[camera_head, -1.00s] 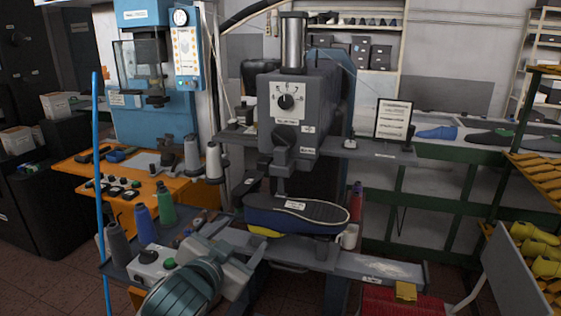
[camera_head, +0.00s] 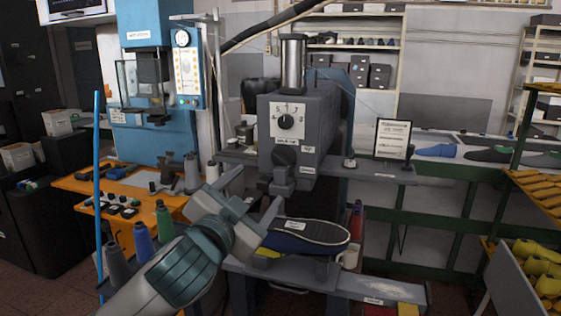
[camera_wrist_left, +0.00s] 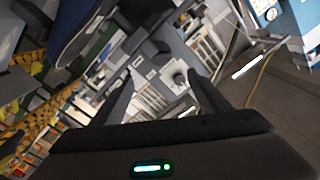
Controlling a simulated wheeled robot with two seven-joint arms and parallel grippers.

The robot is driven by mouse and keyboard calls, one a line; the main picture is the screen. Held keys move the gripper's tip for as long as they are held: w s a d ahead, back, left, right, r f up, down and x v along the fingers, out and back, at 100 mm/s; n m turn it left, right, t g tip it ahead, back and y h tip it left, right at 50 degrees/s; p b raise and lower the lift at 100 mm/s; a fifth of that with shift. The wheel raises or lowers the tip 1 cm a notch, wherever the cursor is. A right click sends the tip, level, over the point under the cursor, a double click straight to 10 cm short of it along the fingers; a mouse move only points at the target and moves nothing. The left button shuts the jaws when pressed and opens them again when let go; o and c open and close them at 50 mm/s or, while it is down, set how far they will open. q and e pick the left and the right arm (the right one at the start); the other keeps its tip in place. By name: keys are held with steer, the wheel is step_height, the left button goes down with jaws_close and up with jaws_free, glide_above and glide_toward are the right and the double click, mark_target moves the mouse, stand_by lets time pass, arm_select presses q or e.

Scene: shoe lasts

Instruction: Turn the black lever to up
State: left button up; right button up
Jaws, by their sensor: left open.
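I see no contact with the lever. In the left wrist view the gripper's two fingers (camera_wrist_left: 164,92) are spread, with the dial plate (camera_wrist_left: 176,74) between and beyond them. My right gripper is out of view.
A dark shoe sole (camera_head: 315,231) lies on the machine's lower support, close right of my left gripper. Thread cones (camera_head: 143,242) stand at the left. A sign stand (camera_head: 393,139) is on the grey side shelf. A blue upright pole (camera_head: 97,190) stands left.

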arm_select(q)
steer(key=p, duration=0.3)
glide_toward(282, 159)
steer(key=w, duration=0.2)
steer(key=x, duration=0.1)
steer(key=p+x, duration=0.1)
steer(key=x, duration=0.3)
steer(key=shift+d, duration=0.25)
steer(key=shift+p+x, duration=0.35)
steer(key=shift+x, duration=0.55)
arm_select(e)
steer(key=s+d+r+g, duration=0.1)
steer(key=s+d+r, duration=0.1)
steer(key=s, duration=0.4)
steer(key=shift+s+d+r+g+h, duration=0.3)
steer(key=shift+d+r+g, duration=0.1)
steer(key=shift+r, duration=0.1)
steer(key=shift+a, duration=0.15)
arm_select(q)
steer(key=c, duration=1)
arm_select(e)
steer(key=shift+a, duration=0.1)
